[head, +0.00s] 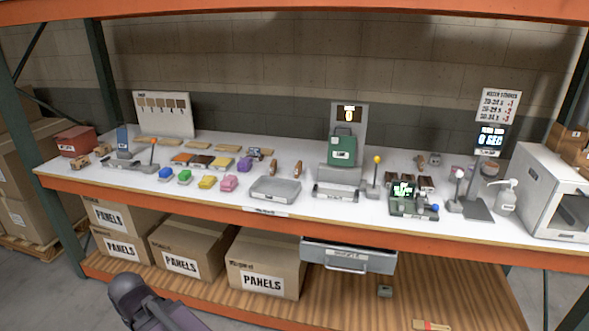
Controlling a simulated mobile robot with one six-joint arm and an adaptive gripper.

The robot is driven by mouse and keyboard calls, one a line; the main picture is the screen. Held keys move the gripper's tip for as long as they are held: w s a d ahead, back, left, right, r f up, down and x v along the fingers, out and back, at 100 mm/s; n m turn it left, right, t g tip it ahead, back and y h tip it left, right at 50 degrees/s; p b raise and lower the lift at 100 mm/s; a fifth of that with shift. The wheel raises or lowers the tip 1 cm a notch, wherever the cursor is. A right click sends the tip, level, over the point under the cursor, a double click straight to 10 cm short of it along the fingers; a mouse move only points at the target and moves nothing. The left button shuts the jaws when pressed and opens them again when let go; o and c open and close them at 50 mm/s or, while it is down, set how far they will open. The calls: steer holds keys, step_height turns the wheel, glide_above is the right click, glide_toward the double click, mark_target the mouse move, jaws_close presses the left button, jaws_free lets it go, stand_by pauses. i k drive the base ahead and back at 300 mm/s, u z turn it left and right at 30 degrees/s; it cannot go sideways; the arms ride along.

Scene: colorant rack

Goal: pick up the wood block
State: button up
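Several wood-coloured pieces are in the head view, and I cannot tell which one is the wood block. Small brown wooden pieces (103,149) sit at the left end of the white shelf top (330,205). Flat tan slabs (228,147) lie in a row at the back left. In front of them is a row of orange, brown and tan blocks (201,161). A flat tan piece (430,325) lies on the lower wooden deck at the bottom edge, partly cut off. Part of my arm shows at the bottom left; my gripper is not visible.
A grey tray (275,189) and a green device (342,147) stand mid-shelf. A white box-shaped machine (550,195) fills the right end. Cardboard boxes (265,265) stand below. A grey drawer (349,256) hangs under the shelf's orange front beam (200,203).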

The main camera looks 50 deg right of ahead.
mark_target(298, 168)
steer(key=z, duration=0.05)
steer(key=i, duration=1.35)
steer(key=z, duration=1.15)
steer(key=k, duration=0.2)
steer(key=z, duration=1.6)
